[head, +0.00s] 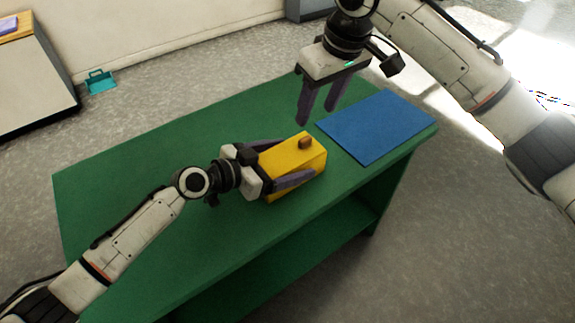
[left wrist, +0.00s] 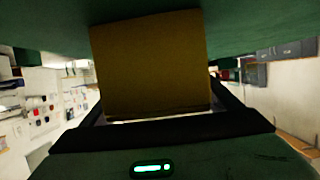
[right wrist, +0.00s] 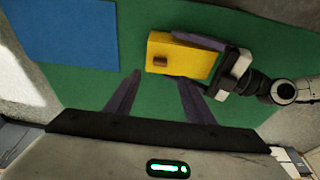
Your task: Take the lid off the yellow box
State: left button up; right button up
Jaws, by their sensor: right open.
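The yellow box (head: 281,166) stands on the green table, with a small brown knob (head: 305,143) on its yellow top, the lid. Lid and box look joined, and no gap shows. My left gripper (head: 291,165) is shut on the box, one finger along each long side. In the left wrist view the box (left wrist: 150,65) fills the space between the fingers. My right gripper (head: 318,112) is open and empty, pointing down above the table behind the box.
A flat blue mat (head: 375,126) lies on the green table (head: 130,190), right of the box. The table's left part is clear. A lower shelf (head: 270,255) shows under the tabletop. A teal basket (head: 100,82) sits on the floor at the back left.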

aim_at(305, 139)
pick_arm(q)
jog(key=c, duration=1.3)
pick_arm(e)
jog(key=shift+g+h, duration=0.5)
jog(key=shift+g, duration=0.1)
jog(key=f, duration=0.3)
jog(key=w+a+f, duration=0.1)
jog(key=f, duration=0.2)
jog(key=w+f, duration=0.1)
jog(key=f, duration=0.3)
jog(key=shift+w+a, duration=0.2)
jog(key=shift+a, duration=0.2)
grip_shut()
jog(key=shift+r, duration=0.15)
jog(key=shift+r, duration=0.15)
jog(key=shift+r, duration=1)
